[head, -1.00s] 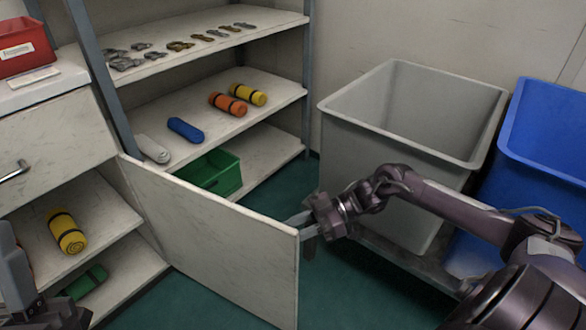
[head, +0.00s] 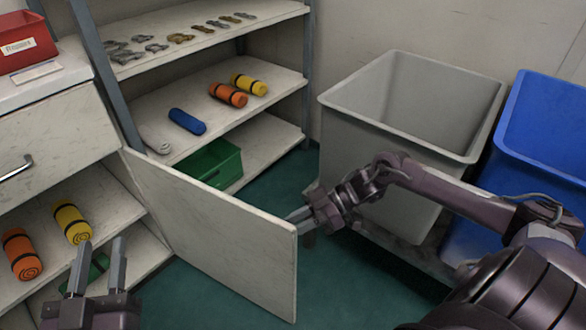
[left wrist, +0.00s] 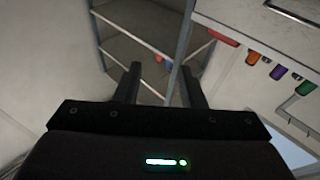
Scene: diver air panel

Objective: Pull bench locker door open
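The bench locker door (head: 215,235) is a pale, scuffed panel. It stands swung out wide from the locker under the counter, with the shelves inside exposed. My right gripper (head: 302,220) is at the door's free edge, near its top corner. Its fingertips are partly hidden, so I cannot tell whether they touch or grip the door. My left gripper (head: 98,268) is open and empty in front of the locker shelves, left of the door. Its spread fingers also show in the left wrist view (left wrist: 162,85).
The locker holds an orange roll (head: 22,254), a yellow roll (head: 72,223) and a green item. Behind the door is a rack (head: 265,135) with rolls and a green bin (head: 212,162). A grey bin (head: 385,150) and a blue bin (head: 550,125) stand right. Green floor is clear near the door.

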